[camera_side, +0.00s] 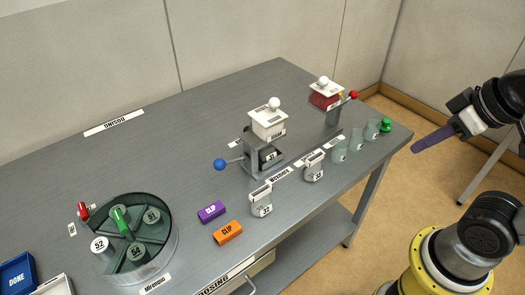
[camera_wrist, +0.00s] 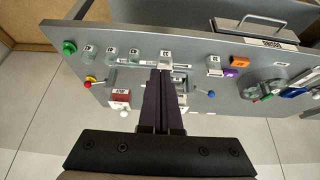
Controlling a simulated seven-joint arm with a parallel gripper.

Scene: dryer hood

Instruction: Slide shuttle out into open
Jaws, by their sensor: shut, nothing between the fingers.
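No part is labelled shuttle, and I cannot tell for sure which one it is. Two small dosing stands have side rods with ball ends. The nearer stand (camera_side: 264,156) carries a white box (camera_side: 268,124) with a white knob, and its rod ends in a blue ball (camera_side: 220,164). The farther stand (camera_side: 333,116) carries a box with red contents (camera_side: 326,99), and its rod ends in a red ball (camera_side: 353,94). The blue ball also shows in the wrist view (camera_wrist: 211,93). My gripper (camera_side: 416,149) is shut and empty, in the air off the table's right end, apart from both stands.
Several cups (camera_side: 314,168) stand in a row along the front edge, with a green knob (camera_side: 386,125) at the corner. Purple (camera_side: 211,211) and orange (camera_side: 228,232) clips lie left of them. A round tray (camera_side: 170,262) holds labelled jars.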

